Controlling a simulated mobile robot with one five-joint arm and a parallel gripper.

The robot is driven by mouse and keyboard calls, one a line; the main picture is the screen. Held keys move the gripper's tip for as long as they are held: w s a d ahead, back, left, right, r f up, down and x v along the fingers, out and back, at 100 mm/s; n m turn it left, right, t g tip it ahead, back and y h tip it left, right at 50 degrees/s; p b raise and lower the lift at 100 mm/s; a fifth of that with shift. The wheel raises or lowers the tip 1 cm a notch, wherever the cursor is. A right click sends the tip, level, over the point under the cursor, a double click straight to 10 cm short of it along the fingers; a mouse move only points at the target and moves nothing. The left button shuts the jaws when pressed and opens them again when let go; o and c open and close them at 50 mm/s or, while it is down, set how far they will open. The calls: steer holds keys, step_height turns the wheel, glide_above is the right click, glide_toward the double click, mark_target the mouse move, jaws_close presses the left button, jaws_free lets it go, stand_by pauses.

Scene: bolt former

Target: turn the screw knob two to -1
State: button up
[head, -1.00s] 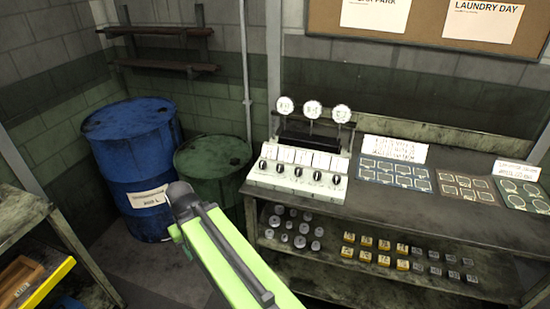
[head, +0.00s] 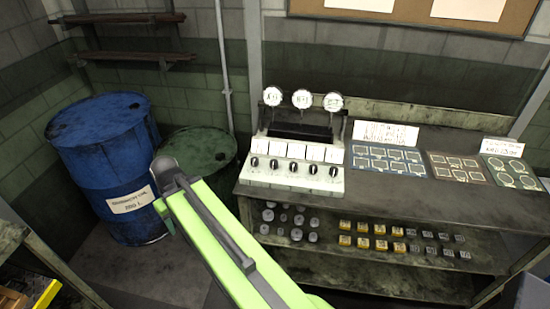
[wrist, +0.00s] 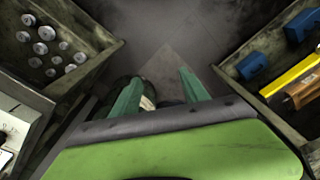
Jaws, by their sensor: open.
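A white control panel (head: 290,178) sits at the left end of the workbench in the head view. A row of several small black knobs runs across its front, and the second from the left (head: 273,164) looks like the others. Their numbers and settings are too small to read. Three round dials (head: 302,99) stand above the panel. My gripper (wrist: 159,76) shows in the wrist view with its two green fingers apart and nothing between them. It points at the floor, away from the knobs.
A blue barrel (head: 104,165) and a green barrel (head: 198,152) stand left of the workbench (head: 430,200). In the wrist view, a shelf with a yellow-edged bin (wrist: 291,76) is at right; floor (wrist: 180,45) lies between.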

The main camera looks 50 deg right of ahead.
steer(key=d+r+m+t+p, duration=0.15)
steer(key=d+r+p, duration=0.6)
steer(key=d, duration=0.85)
steer(key=t+h+p, duration=0.1)
steer(key=t+p, duration=0.1)
steer(key=p, duration=0.4)
glide_toward(274, 163)
steer(key=shift+m, duration=0.35)
steer(key=b+x, duration=0.9)
steer(key=b, duration=0.7)
steer(key=shift+d+f, duration=0.15)
steer(key=shift+d, duration=0.05)
steer(key=shift+c, duration=0.4)
